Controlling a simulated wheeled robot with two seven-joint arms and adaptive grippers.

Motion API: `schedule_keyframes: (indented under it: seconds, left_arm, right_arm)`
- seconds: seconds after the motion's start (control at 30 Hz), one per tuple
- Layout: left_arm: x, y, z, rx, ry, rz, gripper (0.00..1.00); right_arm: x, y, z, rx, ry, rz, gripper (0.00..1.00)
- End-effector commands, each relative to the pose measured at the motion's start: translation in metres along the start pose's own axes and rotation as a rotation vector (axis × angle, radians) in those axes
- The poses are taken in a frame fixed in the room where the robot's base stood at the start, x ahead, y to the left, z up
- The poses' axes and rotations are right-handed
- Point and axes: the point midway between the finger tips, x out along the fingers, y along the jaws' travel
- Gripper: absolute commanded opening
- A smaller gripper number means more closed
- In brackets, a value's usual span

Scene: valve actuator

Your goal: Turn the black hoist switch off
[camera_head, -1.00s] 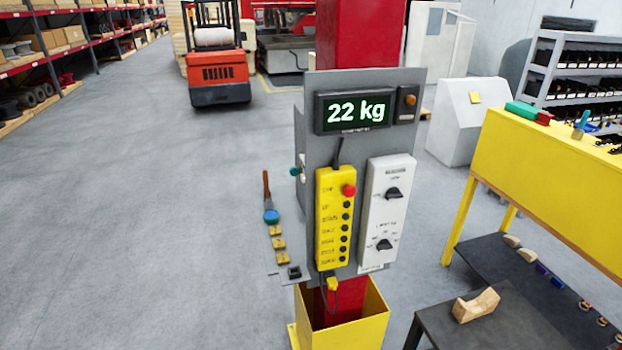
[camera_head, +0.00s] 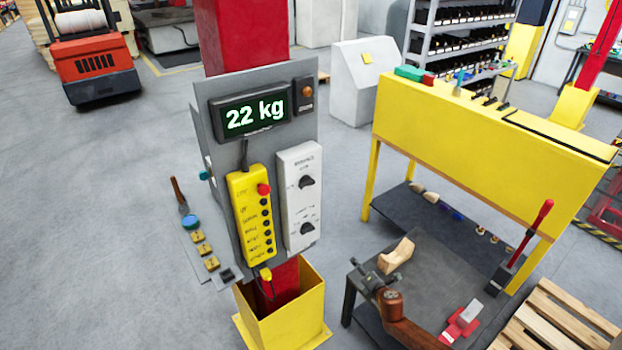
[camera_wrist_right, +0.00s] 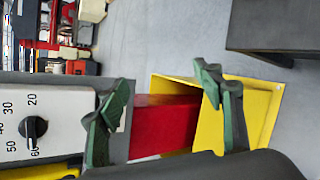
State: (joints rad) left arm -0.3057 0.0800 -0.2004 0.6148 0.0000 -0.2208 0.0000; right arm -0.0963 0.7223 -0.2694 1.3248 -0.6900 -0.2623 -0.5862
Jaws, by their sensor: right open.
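A white control box (camera_head: 298,200) is fixed to the grey board on the red post. It carries an upper black knob (camera_head: 306,182) and a lower black knob (camera_head: 307,229). The labels are too blurred to tell which is the hoist switch. In the right wrist view, a black knob (camera_wrist_right: 33,127) with numbers around it shows on the white box at the left edge. My right gripper (camera_head: 367,272) is to the right of the post, below and apart from the box. Its green-padded fingers (camera_wrist_right: 163,105) are spread and empty. My left gripper is not in view.
A yellow push-button pendant (camera_head: 250,217) hangs beside the white box, below a 22 kg display (camera_head: 254,114). A yellow open box (camera_head: 285,306) surrounds the post foot. A dark low table (camera_head: 440,275) and yellow workbench (camera_head: 480,140) stand at right.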

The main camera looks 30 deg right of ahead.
Motion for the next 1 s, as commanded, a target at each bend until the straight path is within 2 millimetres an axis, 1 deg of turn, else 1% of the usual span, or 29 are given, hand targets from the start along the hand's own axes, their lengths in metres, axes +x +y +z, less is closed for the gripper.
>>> schedule_keyframes:
  seconds: [0.03,0.07,0.1,0.17,0.2,0.3,0.4,0.5,0.6,0.77,1.0]
  left_arm:
    - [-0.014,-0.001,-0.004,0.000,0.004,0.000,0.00]
    - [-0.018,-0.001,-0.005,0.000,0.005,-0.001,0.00]
    - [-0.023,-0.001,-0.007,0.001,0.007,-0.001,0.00]
    - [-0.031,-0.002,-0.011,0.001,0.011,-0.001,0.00]
    - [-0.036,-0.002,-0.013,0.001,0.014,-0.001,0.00]
    - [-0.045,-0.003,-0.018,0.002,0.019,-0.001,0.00]
    - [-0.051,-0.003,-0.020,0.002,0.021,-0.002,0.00]
    - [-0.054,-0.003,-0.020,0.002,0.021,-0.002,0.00]
    - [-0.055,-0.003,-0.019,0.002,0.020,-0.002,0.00]
    - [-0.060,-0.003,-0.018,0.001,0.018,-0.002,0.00]
    - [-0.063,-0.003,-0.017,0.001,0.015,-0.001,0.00]
  right_arm:
    - [-0.011,0.068,0.027,-0.142,-0.019,0.088,0.61]
    - [-0.018,0.101,0.037,-0.226,-0.032,0.134,0.61]
    - [-0.029,0.143,0.049,-0.333,-0.051,0.194,0.61]
    - [-0.048,0.202,0.061,-0.490,-0.085,0.278,0.61]
    - [-0.062,0.237,0.066,-0.587,-0.110,0.329,0.61]
    - [-0.097,0.308,0.072,-0.793,-0.169,0.436,0.61]
    - [-0.124,0.353,0.071,-0.938,-0.218,0.511,0.61]
    - [-0.139,0.377,0.069,-1.019,-0.247,0.551,0.61]
    - [-0.140,0.388,0.068,-1.045,-0.260,0.566,0.61]
    - [-0.124,0.400,0.067,-1.044,-0.262,0.567,0.61]
    - [-0.093,0.418,0.065,-1.041,-0.261,0.565,0.61]
